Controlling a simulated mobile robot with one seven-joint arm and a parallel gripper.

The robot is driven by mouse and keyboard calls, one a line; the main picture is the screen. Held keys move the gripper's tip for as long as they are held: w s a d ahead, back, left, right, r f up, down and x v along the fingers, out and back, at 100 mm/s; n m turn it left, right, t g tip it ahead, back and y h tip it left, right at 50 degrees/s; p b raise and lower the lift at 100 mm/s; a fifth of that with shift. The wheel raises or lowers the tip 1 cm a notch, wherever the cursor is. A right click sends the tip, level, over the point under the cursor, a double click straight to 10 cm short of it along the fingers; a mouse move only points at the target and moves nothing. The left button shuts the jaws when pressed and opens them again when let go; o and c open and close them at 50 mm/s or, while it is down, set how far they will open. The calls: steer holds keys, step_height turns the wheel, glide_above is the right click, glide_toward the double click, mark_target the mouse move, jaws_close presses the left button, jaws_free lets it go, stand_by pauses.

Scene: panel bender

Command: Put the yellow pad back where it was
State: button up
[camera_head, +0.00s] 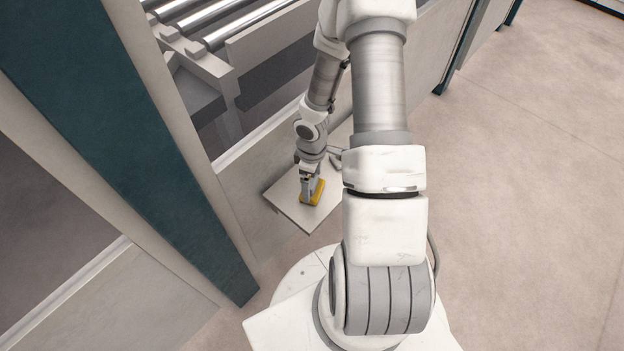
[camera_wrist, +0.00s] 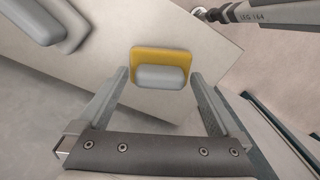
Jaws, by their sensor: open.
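The yellow pad (camera_wrist: 160,54) lies on a light grey shelf (camera_wrist: 215,35), with a grey rounded block on its upper face. In the wrist view the pad is just ahead of the fingertips of my gripper (camera_wrist: 160,80), which are spread wide with one on each side of it. In the head view the pad (camera_head: 317,192) shows beside my gripper (camera_head: 309,195) on the shelf (camera_head: 293,208), partly hidden by the fingers. The gripper is open. I cannot tell whether a finger touches the pad.
The shelf juts from a pale machine panel (camera_head: 244,180) beside a dark teal post (camera_head: 135,135). Metal rollers (camera_head: 235,25) lie behind the panel. Grey rounded parts (camera_wrist: 35,22) show at the upper left of the wrist view. Open floor (camera_head: 530,180) lies to the right.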

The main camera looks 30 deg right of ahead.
steer(key=shift+r, duration=0.15)
step_height(320, 180, up, 12)
steer(key=p, duration=0.4)
steer(key=shift+p, duration=0.4)
step_height(320, 180, up, 13)
steer(key=m+h+p, duration=0.1)
steer(key=m+h, duration=0.1)
steer(key=h, duration=0.1)
glide_above(312, 181)
steer(key=s+d, duration=0.2)
steer(key=s+a+r+m+t+p, duration=0.1)
steer(key=s+a+r+m+t, duration=0.15)
steer(key=r, duration=0.85)
steer(key=s+a+r+m+t+y, duration=0.1)
steer(key=s+a+r+m, duration=0.1)
steer(key=s+a+r, duration=0.2)
steer(key=s+a+r+m+t+y+p, duration=0.1)
steer(key=s+a+r+m+t+y, duration=0.1)
steer(key=a+r, duration=0.4)
steer(key=v, duration=0.3)
steer(key=shift+s, duration=0.2)
steer(key=shift+a+f, duration=0.1)
steer(key=shift+f, duration=0.05)
